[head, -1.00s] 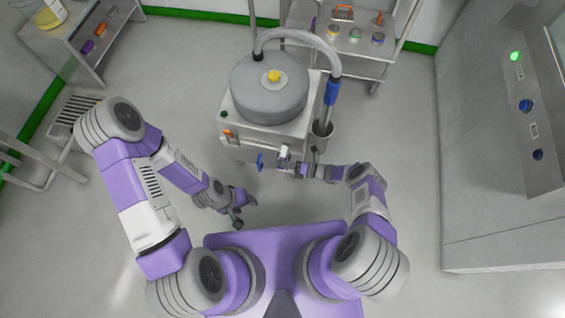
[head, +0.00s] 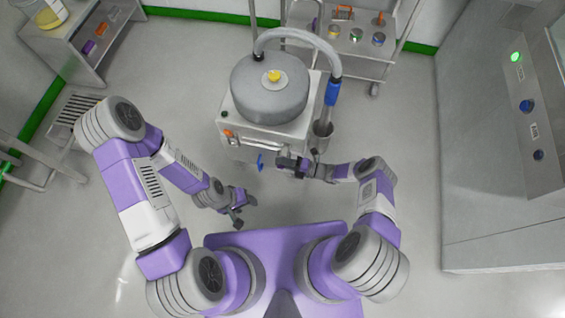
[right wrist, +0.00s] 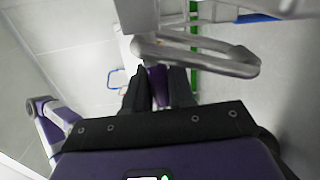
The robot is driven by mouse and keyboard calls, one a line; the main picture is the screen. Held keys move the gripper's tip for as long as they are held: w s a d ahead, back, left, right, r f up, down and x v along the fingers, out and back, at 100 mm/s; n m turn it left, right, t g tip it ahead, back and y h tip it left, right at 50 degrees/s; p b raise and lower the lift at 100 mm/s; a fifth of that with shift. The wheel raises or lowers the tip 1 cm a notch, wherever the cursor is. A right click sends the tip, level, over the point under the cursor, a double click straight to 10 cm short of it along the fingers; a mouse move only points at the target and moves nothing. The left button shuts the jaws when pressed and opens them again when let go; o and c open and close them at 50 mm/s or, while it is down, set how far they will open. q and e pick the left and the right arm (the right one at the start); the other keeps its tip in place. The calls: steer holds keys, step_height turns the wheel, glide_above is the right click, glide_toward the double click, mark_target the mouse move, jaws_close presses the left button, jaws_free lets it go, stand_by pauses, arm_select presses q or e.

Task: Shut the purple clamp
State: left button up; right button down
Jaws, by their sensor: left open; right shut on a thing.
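In the right wrist view, a purple piece (right wrist: 158,82), seemingly part of the purple clamp, sits between the two dark fingers of my right gripper (right wrist: 158,90). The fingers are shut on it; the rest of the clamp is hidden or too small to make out. In the head view my right gripper (head: 287,163) is at the front of the grey machine (head: 270,128), just right of a blue piece (head: 260,162). My left gripper (head: 242,210) is open and empty, low in front of the machine and apart from it.
A grey rail (right wrist: 198,58) runs just beyond the right fingertips. A cart (head: 350,60) stands behind, a side table (head: 85,45) at left, and a tall cabinet (head: 480,200) at right.

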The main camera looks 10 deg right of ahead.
steer(key=shift+r+m, duration=0.7)
steer(key=shift+m, duration=0.6)
steer(key=c, duration=1)
jaws_free()
steer(key=shift+c, duration=0.2)
steer(key=shift+d, duration=0.15)
steer(key=v, duration=0.7)
steer(key=shift+d, duration=0.15)
steer(key=shift+s+r, duration=0.1)
